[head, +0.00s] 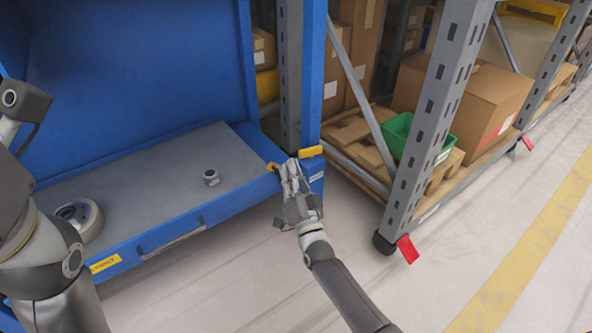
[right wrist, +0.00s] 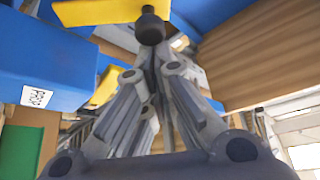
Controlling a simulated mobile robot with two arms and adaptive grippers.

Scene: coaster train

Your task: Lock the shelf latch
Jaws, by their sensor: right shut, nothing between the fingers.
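The shelf latch shows as a yellow bar (head: 311,152) on the blue post at the right front corner of the blue shelf. A smaller yellow piece (head: 273,167) sits just left of it on the shelf edge. In the right wrist view the yellow bar (right wrist: 95,12) has a dark round knob (right wrist: 150,28) at its end. My right gripper (head: 290,168) is shut and empty, with its fingertips right at the latch. In the right wrist view its fingertips (right wrist: 152,62) are just below the knob; I cannot tell whether they touch.
The blue shelf's grey deck (head: 130,170) carries a small metal nut-like part (head: 211,177) and a round metal part (head: 80,218). A grey rack post (head: 437,110) stands to the right, with cartons (head: 480,100) and a green bin (head: 400,132). The floor in front is clear.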

